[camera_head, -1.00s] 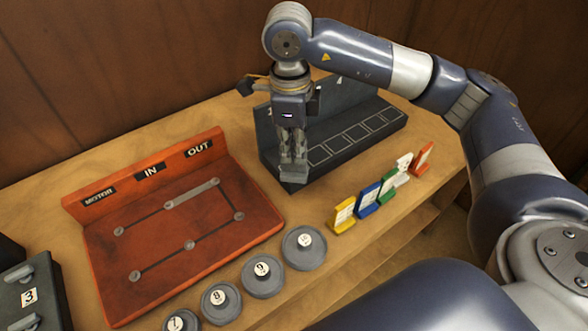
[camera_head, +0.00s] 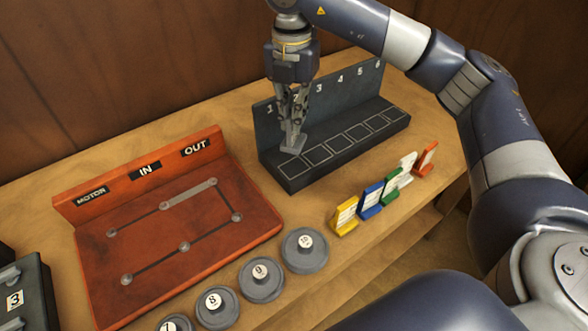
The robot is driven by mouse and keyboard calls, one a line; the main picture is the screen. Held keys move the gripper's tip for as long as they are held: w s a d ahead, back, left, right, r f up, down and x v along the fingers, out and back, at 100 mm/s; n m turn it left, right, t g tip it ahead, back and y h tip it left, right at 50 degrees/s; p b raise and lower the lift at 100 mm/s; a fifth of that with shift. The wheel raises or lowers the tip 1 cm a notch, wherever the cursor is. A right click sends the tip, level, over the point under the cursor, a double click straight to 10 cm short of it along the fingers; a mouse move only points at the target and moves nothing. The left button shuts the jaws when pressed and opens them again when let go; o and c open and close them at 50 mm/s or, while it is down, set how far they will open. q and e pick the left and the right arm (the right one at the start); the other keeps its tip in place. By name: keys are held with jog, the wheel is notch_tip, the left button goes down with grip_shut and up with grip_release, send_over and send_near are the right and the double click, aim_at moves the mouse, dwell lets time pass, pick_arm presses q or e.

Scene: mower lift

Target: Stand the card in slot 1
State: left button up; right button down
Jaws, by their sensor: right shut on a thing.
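The dark rack (camera_head: 330,178) has a row of outlined slots on its base and numbers on its upright back panel. The gripper covers part of the back panel near number 2. My left gripper is not in view.
Yellow (camera_head: 345,215), blue (camera_head: 370,201), green (camera_head: 391,186), white (camera_head: 406,168) and red (camera_head: 427,158) cards stand in front of the rack. An orange panel (camera_head: 250,223) lies left, with several grey numbered discs, one marked 10 (camera_head: 304,251), along the front.

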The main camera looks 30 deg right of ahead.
aim_at(294, 143)
jog(key=m, duration=0.2)
jog(key=w+m, duration=0.1)
jog(key=m, duration=0.1)
jog(key=d+r+m, duration=0.1)
jog(key=m, duration=0.1)
jog(key=shift+w+b, duration=0.2)
jog(key=shift+b, duration=0.2)
jog(key=shift+f+m, duration=0.15)
jog(key=shift+m, duration=0.25)
notch_tip(294, 143, down, 10)
jog(key=shift+r+p, duration=0.25)
jog(key=shift+p, duration=0.7)
jog(key=shift+f, duration=0.1)
jog(key=shift+f, duration=0.15)
jog(key=c, duration=1.7)
grip_release()
